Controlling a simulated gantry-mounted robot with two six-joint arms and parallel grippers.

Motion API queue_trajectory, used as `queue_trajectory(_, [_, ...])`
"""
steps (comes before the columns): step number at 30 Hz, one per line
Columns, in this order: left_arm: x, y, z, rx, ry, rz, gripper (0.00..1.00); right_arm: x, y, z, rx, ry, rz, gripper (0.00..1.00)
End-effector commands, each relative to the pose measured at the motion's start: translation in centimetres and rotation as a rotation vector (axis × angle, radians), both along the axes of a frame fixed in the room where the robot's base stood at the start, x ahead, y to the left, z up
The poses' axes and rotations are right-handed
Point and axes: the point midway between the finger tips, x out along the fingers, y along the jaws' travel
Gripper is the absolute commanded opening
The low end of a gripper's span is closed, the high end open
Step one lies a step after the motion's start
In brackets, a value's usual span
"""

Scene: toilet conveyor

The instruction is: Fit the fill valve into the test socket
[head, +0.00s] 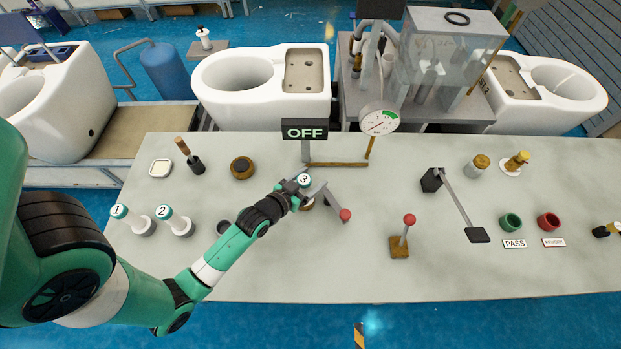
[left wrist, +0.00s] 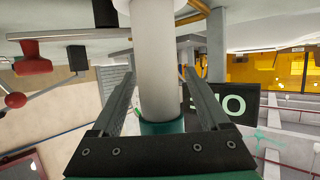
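The fill valve, a white tube with a teal cap marked 3 (head: 304,180), stands near the middle of the bench, below the OFF sign. My left gripper (head: 297,188) is at its upper part. In the left wrist view the white tube (left wrist: 157,65) runs between the two fingers, which look closed on it. My right gripper is not in view.
Fill valves 1 (head: 128,219) and 2 (head: 174,221) stand at the left. The OFF sign (head: 304,129) and pressure gauge (head: 379,118) rise behind the gripper. A second red-knobbed lever (head: 402,236) stands to the right.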

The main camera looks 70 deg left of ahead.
Motion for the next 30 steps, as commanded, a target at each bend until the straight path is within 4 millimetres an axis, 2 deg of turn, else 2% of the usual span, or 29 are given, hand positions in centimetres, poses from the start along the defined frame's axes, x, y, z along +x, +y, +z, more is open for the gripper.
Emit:
queue_trajectory(8, [-0.8, -0.5, 0.3, -0.001, 0.002, 0.0, 0.79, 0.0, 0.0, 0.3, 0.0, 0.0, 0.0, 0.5])
queue_trajectory(21, [-8.5, -4.6, 3.7, -0.002, 0.002, 0.0, 0.79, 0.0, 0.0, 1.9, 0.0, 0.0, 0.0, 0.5])
queue_trajectory(25, [-9.4, -5.1, 4.2, -0.001, 0.0, 0.0, 0.79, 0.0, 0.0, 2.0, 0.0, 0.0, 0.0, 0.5])
queue_trajectory(30, [-9.6, -5.2, 4.2, 0.0, 0.0, 0.0, 0.79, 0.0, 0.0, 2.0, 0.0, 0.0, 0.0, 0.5])
